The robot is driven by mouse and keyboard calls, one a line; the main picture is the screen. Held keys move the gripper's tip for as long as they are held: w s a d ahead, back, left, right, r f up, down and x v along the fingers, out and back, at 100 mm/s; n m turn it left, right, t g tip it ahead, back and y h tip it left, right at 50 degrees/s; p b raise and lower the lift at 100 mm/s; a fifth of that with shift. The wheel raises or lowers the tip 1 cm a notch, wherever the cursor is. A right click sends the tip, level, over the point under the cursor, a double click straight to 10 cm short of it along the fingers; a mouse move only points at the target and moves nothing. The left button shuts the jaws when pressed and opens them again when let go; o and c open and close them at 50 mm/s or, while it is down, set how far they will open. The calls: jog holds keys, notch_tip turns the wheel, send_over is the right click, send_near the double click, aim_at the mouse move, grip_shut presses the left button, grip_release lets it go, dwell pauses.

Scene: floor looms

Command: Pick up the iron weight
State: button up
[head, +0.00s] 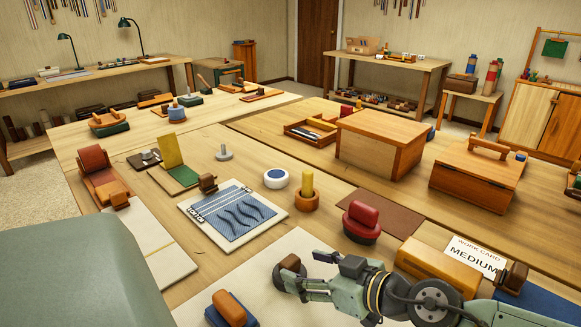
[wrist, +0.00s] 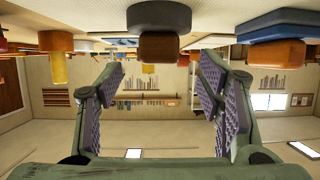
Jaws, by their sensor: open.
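My gripper (head: 303,277) is low over the front of the table, pointing left, its fingers apart and empty. In the wrist view, which is upside down, the gripper (wrist: 162,88) frames open space. A small brown-topped piece with a dark base (head: 290,264) stands right by the fingertips; it also shows in the wrist view (wrist: 159,46), centred above the finger gap. A grey metal piece with a short upright stem (head: 224,154) stands farther back, well away from the gripper. I cannot tell for sure which of these is the iron weight.
A red knob-like piece on a dark base (head: 362,219) stands behind the gripper. An orange block (head: 437,268) and a work card (head: 474,257) lie to the right. An orange-and-blue piece (head: 230,308) is at front left. Pale board between is clear.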

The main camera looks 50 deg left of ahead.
aim_at(291, 261)
jog(key=shift+p+x, duration=0.6)
jog(key=shift+x, duration=2.15)
jog(key=shift+a+r, duration=0.1)
jog(key=shift+r, duration=0.1)
jog(key=shift+c, duration=0.5)
grip_shut()
jog(key=shift+r, duration=0.1)
